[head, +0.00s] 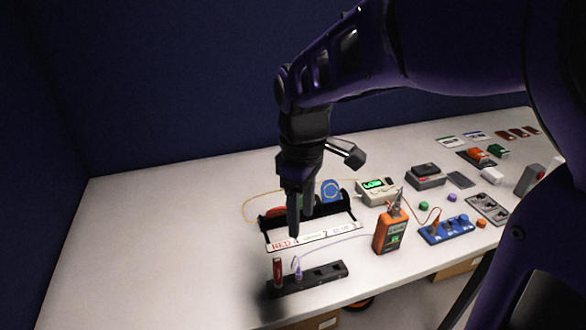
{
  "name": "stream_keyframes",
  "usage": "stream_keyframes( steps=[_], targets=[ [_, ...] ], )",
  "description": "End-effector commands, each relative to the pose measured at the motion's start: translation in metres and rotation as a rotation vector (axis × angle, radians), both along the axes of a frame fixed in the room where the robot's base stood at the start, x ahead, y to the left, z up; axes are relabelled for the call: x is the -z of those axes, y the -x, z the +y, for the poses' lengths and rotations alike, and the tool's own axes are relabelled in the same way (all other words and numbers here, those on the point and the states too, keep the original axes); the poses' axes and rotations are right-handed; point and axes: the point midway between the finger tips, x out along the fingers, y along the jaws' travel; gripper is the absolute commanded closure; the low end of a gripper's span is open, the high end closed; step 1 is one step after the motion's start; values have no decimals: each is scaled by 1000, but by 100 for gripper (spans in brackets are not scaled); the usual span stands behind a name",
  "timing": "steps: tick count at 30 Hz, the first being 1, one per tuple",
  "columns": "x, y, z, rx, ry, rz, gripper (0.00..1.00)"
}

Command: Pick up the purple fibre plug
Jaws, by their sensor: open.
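The purple fibre plug (298,273) stands upright in a black holder block (325,277) near the table's front edge. A thin pale purple cable arcs from its top to the right, towards an orange handheld meter (391,236). A dark red plug (277,272) stands just left of it in the same block. My gripper (294,234) points down and is open. In the picture its fingertips are above the purple plug and overlap the labelled rack behind; I see no contact. The exact gap in depth is hard to judge.
Behind the block is a black rack (352,209) with a white label strip and coloured spools, partly hidden by my gripper. To the right are a grey box with a green display (377,191), a blue socket strip (446,229) and several small devices. The table's left is clear.

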Motion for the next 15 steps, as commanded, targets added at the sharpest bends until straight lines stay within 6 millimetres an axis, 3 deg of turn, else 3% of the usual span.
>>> stream_keyframes(
  steps=[15],
  targets=[
    [108,0,0,0,0,1,40]
  ],
)
